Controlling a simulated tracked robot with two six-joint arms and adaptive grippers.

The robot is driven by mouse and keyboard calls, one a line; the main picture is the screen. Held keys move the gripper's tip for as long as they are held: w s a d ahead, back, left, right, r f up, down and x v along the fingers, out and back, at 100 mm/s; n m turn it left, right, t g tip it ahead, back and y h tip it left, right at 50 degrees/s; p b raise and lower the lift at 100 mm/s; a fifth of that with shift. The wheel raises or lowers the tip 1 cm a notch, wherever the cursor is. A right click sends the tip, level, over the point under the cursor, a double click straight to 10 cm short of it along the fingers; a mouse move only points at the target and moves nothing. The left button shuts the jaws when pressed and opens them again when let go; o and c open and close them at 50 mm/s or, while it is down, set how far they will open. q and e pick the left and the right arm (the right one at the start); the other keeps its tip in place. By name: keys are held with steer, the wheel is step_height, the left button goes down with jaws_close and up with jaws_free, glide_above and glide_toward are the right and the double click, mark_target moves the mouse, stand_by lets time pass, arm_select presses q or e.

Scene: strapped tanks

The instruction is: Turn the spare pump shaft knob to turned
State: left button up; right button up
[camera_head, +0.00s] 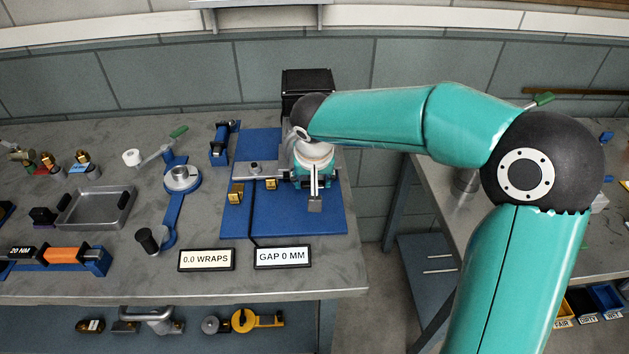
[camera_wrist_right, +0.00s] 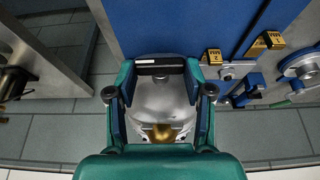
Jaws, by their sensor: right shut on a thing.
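My right gripper (camera_wrist_right: 160,72) shows in the wrist view with its teal fingers on both sides of a rounded silver part (camera_wrist_right: 158,98), and it is shut on it. A brass piece (camera_wrist_right: 165,132) shows on the silver part near the palm. I cannot tell from the picture whether this is the spare pump shaft knob. In the head view, my right gripper (camera_head: 314,173) points down over the blue base plate (camera_head: 280,220), and my wrist hides part of what it holds. My left gripper is in neither view.
A black box (camera_head: 307,84) stands behind. A silver drum (camera_head: 182,178) sits on a blue strap-like bracket to the left. Signs reading "0.0 WRAPS" (camera_head: 207,260) and "GAP 0 MM" (camera_head: 282,257) stand in front. A grey tray (camera_head: 97,208) lies further left. A gap separates the right bench.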

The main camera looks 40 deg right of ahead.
steer(key=o, duration=1.2)
steer(key=shift+c, duration=0.2)
steer(key=v, duration=1.2)
steer(key=shift+f, duration=0.1)
